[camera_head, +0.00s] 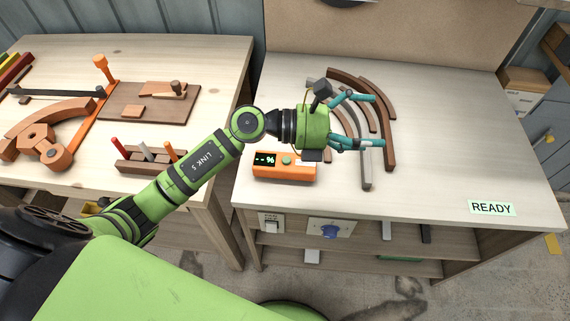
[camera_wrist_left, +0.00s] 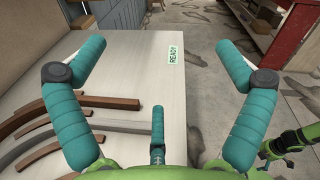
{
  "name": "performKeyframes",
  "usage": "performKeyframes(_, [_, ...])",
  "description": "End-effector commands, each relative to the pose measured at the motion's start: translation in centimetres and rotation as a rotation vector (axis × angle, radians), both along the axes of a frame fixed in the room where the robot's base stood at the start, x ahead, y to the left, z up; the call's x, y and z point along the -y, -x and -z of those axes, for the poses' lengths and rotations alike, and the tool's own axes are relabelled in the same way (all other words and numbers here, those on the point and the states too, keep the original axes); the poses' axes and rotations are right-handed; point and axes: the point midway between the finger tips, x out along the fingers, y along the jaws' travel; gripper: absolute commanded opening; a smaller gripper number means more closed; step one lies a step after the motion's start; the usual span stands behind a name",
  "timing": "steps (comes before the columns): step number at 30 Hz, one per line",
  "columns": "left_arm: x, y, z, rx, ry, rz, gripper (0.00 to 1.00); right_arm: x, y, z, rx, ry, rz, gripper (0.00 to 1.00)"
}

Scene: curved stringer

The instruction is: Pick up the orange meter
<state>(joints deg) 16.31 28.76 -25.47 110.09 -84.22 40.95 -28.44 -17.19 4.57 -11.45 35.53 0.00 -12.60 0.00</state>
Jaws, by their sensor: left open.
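The orange meter (camera_head: 284,172) lies near the front left of the right-hand bench in the head view. It has a dark display reading "-- %" and a round greenish button. My left gripper (camera_head: 378,120) is open and empty, its teal fingers spread and pointing right above the curved strips. Its green body is just behind and to the right of the meter in the picture and slightly overlaps its back edge. In the left wrist view the open fingers (camera_wrist_left: 160,45) have nothing between them, and the meter does not show.
Curved brown and grey strips (camera_head: 388,135) lie under my left gripper. A READY label (camera_head: 491,208) is at the bench's front right, with bare top around it. The left bench (camera_head: 215,75) holds an orange-handled wooden jig and a peg block (camera_head: 150,164).

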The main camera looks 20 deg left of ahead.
Motion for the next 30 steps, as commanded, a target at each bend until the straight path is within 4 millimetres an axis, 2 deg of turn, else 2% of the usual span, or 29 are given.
performKeyframes(1, [-0.7,-0.2,2.4,0.050,-0.180,0.063,1.00,0.0,0.0,0.0,0.000,0.000,0.000,1.00])
performKeyframes(2, [-1.3,-0.2,3.9,0.072,-0.287,0.101,1.00,0.0,0.0,0.0,0.000,0.000,0.000,1.00])
performKeyframes(3, [-2.5,-0.3,5.8,0.092,-0.424,0.147,1.00,0.0,0.0,0.0,0.000,0.000,0.000,1.00])
performKeyframes(6, [-6.8,-0.8,9.8,0.105,-0.734,0.243,1.00,0.0,0.0,0.0,0.000,0.000,0.000,1.00])
performKeyframes(10, [-12.4,-1.3,12.3,0.071,-1.020,0.320,1.00,0.0,0.0,0.0,0.000,0.000,0.000,1.00])
performKeyframes(12, [-14.6,-1.4,12.9,0.049,-1.114,0.342,1.00,0.0,0.0,0.0,0.000,0.000,0.000,1.00])
performKeyframes(14, [-15.7,-1.4,13.1,0.034,-1.162,0.355,1.00,0.0,0.0,0.0,0.000,0.000,0.000,1.00])
performKeyframes(17, [-16.2,-1.4,13.7,0.021,-1.191,0.365,1.00,0.0,0.0,-0.4,0.000,0.000,0.000,1.00])
performKeyframes(23, [-15.4,-1.5,15.6,0.018,-1.188,0.366,1.00,0.0,0.0,-1.6,0.000,0.000,0.000,1.00])
performKeyframes(27, [-14.5,-1.7,17.5,0.017,-1.187,0.368,1.00,0.0,0.0,-2.9,0.000,0.000,0.000,1.00])
performKeyframes(30, [-14.1,-2.0,18.9,0.020,-1.187,0.366,1.00,0.0,0.0,-3.0,0.000,0.000,0.000,1.00])
